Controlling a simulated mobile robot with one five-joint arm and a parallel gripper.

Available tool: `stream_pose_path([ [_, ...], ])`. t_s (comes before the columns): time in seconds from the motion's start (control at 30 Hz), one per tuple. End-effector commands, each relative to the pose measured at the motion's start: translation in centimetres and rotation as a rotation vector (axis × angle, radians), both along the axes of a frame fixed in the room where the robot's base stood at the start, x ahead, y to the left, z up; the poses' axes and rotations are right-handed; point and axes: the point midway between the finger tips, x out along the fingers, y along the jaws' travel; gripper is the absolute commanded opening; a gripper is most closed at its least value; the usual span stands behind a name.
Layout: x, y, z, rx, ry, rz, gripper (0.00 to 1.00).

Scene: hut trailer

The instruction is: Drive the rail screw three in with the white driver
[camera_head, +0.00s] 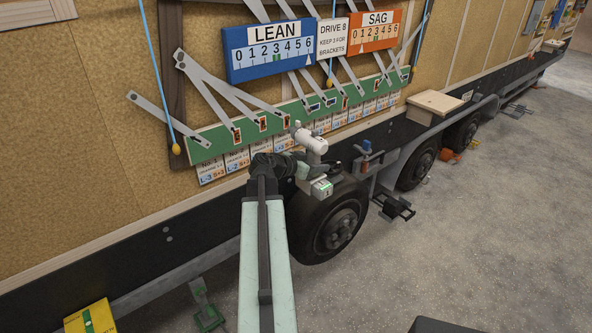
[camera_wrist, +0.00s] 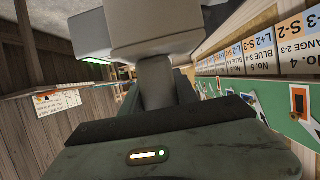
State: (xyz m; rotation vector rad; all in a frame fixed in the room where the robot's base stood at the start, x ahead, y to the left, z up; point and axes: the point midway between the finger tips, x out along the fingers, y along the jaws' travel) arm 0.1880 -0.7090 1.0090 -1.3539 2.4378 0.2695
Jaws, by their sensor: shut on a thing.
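My gripper (camera_head: 296,168) is shut on the white driver (camera_head: 311,139).
Grey slats (camera_head: 205,90) fan up from the rail. A blue LEAN board (camera_head: 268,52) and an orange SAG board (camera_head: 375,32) hang above it. Numbered cards (camera_head: 210,168) hang below. A wheel (camera_head: 335,228) stands beneath my gripper. A small wooden shelf (camera_head: 435,103) juts out at right.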

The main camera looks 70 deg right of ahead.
Motion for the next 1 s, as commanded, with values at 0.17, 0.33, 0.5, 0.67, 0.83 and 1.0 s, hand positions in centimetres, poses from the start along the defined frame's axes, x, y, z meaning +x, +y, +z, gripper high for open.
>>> stream_pose_path([
  [0.17,-0.7,-0.1,0.1,-0.001,0.002,-0.009,0.00],
  [0.33,-0.7,0.4,0.1,-0.001,0.002,-0.011,0.00],
  [0.5,0.6,3.1,0.0,-0.001,0.002,-0.009,0.00],
  [0.67,1.8,5.3,0.0,-0.001,0.002,-0.008,0.00],
  [0.83,1.9,5.6,0.0,-0.001,0.002,-0.011,0.00],
  [1.0,1.9,5.6,0.0,-0.001,0.002,-0.010,0.00],
])
